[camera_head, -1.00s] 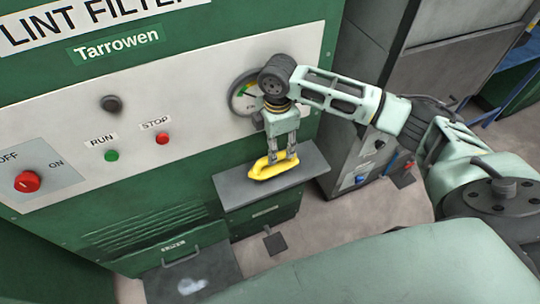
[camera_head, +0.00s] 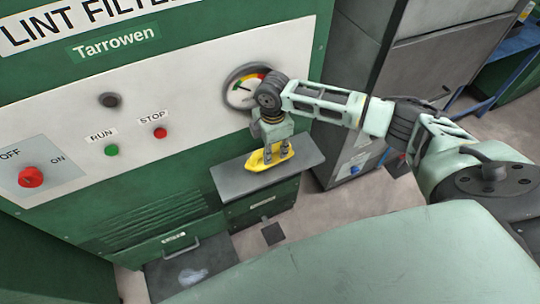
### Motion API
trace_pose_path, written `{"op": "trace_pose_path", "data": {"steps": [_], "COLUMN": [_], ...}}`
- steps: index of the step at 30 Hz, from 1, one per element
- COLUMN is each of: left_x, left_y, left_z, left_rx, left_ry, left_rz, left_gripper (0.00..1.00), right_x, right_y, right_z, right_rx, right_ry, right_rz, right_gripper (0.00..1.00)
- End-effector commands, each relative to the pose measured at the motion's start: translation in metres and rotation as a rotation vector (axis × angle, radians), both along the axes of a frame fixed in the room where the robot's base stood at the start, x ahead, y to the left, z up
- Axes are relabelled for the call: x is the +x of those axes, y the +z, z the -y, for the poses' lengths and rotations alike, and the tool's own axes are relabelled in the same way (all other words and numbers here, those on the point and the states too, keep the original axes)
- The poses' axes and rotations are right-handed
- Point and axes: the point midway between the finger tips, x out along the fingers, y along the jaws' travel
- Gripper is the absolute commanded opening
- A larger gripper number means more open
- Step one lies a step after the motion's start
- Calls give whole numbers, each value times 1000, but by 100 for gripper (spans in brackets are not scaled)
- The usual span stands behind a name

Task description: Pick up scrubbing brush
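The yellow scrubbing brush (camera_head: 255,162) lies on the small grey shelf (camera_head: 232,182) on the front of the green machine. My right gripper (camera_head: 276,152) points down at the brush, with its two fingers apart and their tips at the brush's raised upper part. The fingers hide some of the brush. I see no clear grip, and whether the fingertips touch the brush is too small to tell. The brush appears to rest on the shelf. My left gripper is out of view.
The machine panel behind carries a round gauge (camera_head: 244,88), a green run button (camera_head: 111,150), a red stop button (camera_head: 160,133) and a red knob (camera_head: 30,177). A grey cabinet (camera_head: 352,125) stands right of the shelf. Open floor (camera_head: 340,215) lies below.

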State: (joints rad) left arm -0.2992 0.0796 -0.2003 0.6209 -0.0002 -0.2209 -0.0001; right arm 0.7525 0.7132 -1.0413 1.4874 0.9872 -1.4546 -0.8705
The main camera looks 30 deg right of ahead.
Motion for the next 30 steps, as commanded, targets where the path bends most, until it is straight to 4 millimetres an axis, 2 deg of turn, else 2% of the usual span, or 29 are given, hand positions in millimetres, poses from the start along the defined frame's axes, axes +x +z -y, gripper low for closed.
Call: {"op": "trace_pose_path", "data": {"steps": [1,7,20,23,28,30], "left_x": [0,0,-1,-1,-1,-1], "left_y": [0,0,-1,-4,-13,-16], "left_z": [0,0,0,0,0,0], "left_rx": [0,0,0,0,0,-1], "left_ry": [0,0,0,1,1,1], "left_rz": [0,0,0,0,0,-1], "left_gripper": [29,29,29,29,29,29], "right_x": [0,0,1,1,2,-9], "right_y": [0,0,4,11,39,47], "right_z": [0,0,0,0,0,12], "right_rx": [0,0,1,0,2,-2], "right_ry": [0,0,0,0,0,-2], "right_rz": [0,0,3,3,6,2], "right_gripper": [16,0,0,0,0,0]}}
